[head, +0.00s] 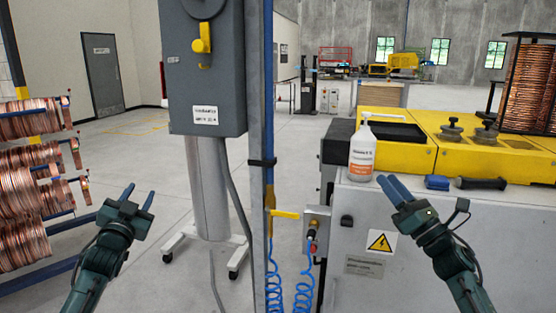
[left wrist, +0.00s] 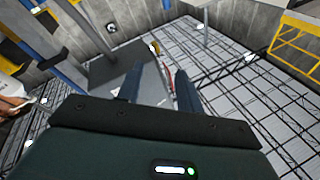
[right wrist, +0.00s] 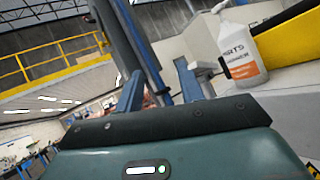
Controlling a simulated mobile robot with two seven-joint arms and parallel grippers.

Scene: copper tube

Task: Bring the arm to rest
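My left gripper (head: 138,195) hangs in free air at the left in the head view, over the floor between the copper coils and the grey cabinet. Its two blue fingers stand apart with nothing between them, as the left wrist view (left wrist: 158,70) also shows. My right gripper (head: 388,182) is raised in front of the white and yellow machine, left of the blue block. Its fingers are also apart and empty in the right wrist view (right wrist: 160,70). Neither gripper visibly touches anything.
Copper coils (head: 30,195) hang on a rack at the left. A grey cabinet (head: 207,85) and a blue post (head: 262,230) stand in the middle. A white spray bottle (head: 361,155), blue block (head: 437,182) and dark-handled tool (head: 482,183) are on the machine (head: 400,280).

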